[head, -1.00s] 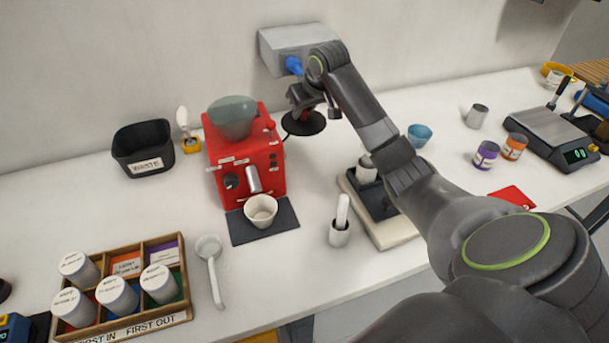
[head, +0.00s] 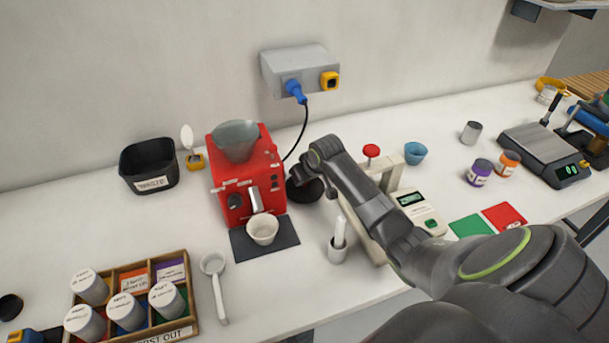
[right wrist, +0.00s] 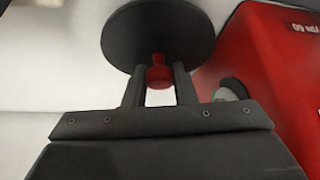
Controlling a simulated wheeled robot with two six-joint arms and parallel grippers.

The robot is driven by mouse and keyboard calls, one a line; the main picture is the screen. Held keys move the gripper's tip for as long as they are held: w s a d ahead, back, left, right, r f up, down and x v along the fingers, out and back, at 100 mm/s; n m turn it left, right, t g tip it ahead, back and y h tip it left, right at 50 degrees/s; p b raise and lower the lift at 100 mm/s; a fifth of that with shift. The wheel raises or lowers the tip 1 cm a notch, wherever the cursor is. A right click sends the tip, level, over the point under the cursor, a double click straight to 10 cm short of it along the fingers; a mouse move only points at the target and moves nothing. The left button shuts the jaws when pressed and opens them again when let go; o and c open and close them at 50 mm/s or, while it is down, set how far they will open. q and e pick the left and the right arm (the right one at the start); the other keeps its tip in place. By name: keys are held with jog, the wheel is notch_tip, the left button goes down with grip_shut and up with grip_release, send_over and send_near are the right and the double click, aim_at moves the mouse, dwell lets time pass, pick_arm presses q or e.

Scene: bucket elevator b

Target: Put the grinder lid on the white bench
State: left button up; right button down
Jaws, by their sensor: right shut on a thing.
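The grinder lid (head: 300,191) is a black disc just right of the red grinder (head: 246,180), partly hidden by my arm in the head view. In the right wrist view the lid (right wrist: 160,30) shows with its red knob (right wrist: 158,74) between the fingers. My right gripper (right wrist: 158,82) is shut on that knob. The white bench (head: 200,255) lies under the lid; I cannot tell whether they touch. The red grinder (right wrist: 260,60) is close beside the lid in the wrist view. My left gripper is not in view.
A blue plug and black cord run from the wall socket box (head: 300,70) down behind the grinder. A white press with a red knob (head: 371,151) and a mortar with pestle (head: 338,246) stand to the right. A cup (head: 263,229) sits before the grinder.

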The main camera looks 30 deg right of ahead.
jog(key=shift+f, duration=0.5)
jog(key=shift+w+f, duration=0.1)
jog(key=shift+f, duration=0.05)
jog(key=c, duration=1.2)
grip_release()
jog(key=v, duration=1.2)
jog(key=shift+b, duration=0.4)
